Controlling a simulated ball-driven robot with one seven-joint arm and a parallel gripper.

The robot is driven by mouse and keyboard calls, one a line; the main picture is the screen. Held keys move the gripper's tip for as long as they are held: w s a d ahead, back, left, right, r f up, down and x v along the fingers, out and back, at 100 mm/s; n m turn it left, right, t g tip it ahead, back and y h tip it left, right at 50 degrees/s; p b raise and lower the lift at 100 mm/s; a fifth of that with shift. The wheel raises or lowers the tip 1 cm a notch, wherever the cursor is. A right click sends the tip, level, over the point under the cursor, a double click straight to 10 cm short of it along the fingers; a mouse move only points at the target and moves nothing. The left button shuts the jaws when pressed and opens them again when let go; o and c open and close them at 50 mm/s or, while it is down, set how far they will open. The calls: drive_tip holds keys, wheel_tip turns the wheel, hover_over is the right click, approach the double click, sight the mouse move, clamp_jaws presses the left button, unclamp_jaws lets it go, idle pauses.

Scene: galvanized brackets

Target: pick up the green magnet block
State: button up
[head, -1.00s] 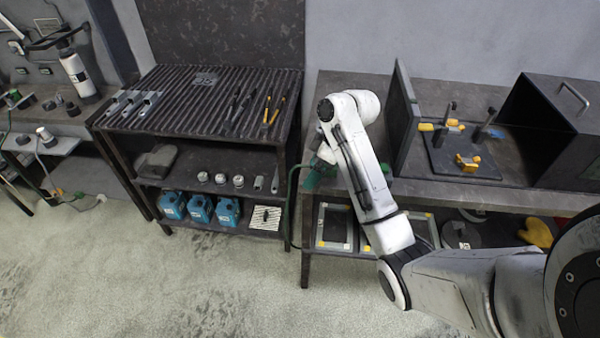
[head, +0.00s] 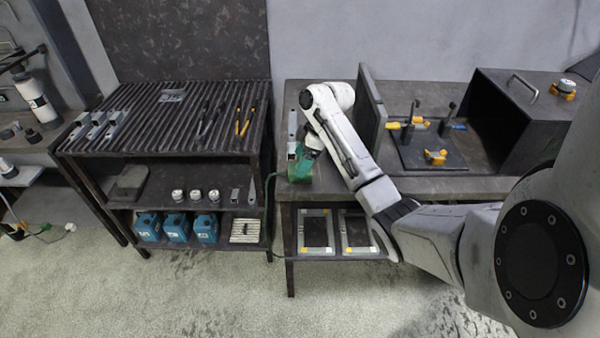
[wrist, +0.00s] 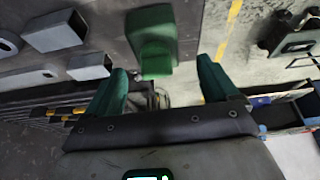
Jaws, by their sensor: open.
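The green magnet block (wrist: 155,42) shows in the wrist view on a dark grey surface. It lies just beyond the fingertips and between their lines. My gripper (wrist: 161,70) is open, with one green finger on each side and nothing held. In the head view, my gripper (head: 304,158) is over the left end of the right-hand bench. Green shows there at the bench's front left corner, but I cannot clearly separate block from fingers. I cannot tell whether the fingers touch the block.
Galvanized brackets (wrist: 50,35) lie left of the block in the wrist view. In the head view, an upright dark panel (head: 371,112) stands right of my arm on the bench (head: 450,187). A ribbed-top shelf unit (head: 180,130) stands to the left, across a narrow gap.

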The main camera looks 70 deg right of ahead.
drive_tip(key=shift+s+d+p+x, duration=0.1)
drive_tip(key=shift+p+x, duration=0.1)
drive_tip(key=shift+x, duration=1)
drive_tip(key=shift+s+d+p+x, duration=0.1)
drive_tip(key=shift+p+x, duration=0.05)
drive_tip(key=shift+x, duration=1)
drive_tip(key=shift+f, duration=0.1)
drive_tip(key=shift+c, duration=0.5)
drive_tip(key=c, duration=1.5)
